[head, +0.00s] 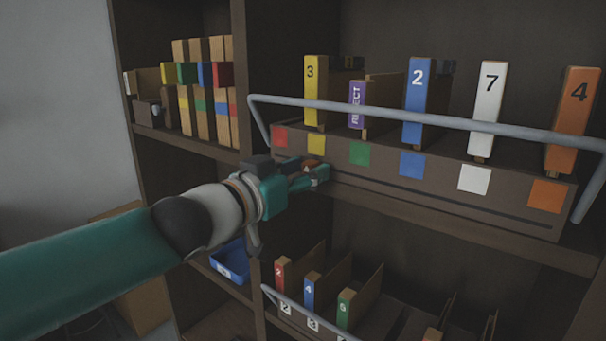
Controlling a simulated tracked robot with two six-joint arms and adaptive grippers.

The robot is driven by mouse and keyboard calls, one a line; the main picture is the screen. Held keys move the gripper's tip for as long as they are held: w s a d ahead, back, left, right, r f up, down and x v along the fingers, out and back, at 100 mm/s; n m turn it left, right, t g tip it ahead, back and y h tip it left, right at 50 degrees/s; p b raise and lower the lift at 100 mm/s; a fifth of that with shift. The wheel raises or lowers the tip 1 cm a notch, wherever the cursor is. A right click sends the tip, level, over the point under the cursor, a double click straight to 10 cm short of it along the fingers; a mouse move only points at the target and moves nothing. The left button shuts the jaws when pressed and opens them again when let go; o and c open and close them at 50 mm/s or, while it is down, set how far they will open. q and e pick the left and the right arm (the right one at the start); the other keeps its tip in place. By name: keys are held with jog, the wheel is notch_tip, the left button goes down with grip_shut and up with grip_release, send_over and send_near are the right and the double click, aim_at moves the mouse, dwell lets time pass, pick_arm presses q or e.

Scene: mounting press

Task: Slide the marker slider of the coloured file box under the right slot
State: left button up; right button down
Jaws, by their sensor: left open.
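The coloured file box (420,187) stands on the upper right shelf. Its front has red, yellow, green, blue, white and orange squares above a dark groove. Upright files stand in it: yellow 3 (315,90), purple REJECT (356,104), blue 2 (416,103), white 7 (487,108) and orange 4 (573,120). My left gripper (316,174) is open at the box's lower left front, below the yellow square. A small orange-brown piece shows by its fingers; I cannot tell whether it is the marker slider. The slider is not clearly visible. My right gripper is not in view.
A grey rail (400,112) runs across the front of the box. Below stands another box with numbered files (310,290) and a blue tray (231,261). Cardboard files (200,90) fill the upper left shelf. A dark upright divides the shelves.

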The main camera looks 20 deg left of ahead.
pick_arm(q)
grip_shut()
dwell(0.4)
